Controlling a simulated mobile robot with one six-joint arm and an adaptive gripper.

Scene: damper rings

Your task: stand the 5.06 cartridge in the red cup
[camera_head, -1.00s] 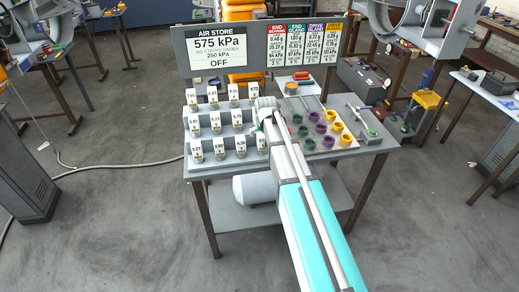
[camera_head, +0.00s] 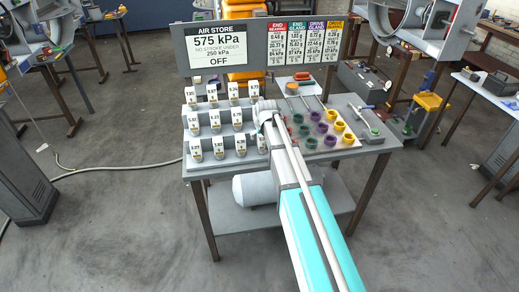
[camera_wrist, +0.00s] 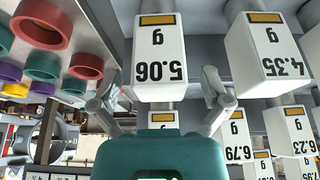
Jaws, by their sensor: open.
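The 5.06 cartridge (camera_wrist: 160,50) is a white block with a yellow label strip, upside down in the wrist view. It stands in the grey rack among other cartridges. My gripper (camera_wrist: 160,88) is open, with one finger on each side of the cartridge in the picture and a visible gap at both sides. I cannot tell whether the fingertips are level with it in depth. Red cups (camera_wrist: 42,24) show at the upper left of the wrist view.
The 4.35 cartridge (camera_wrist: 265,55) stands close beside. The 6.79 cartridge (camera_wrist: 237,140) and several others fill the rack. Green, purple and yellow cups (camera_head: 339,126) lie to the right of my arm. A sign board (camera_head: 222,48) stands at the table's back.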

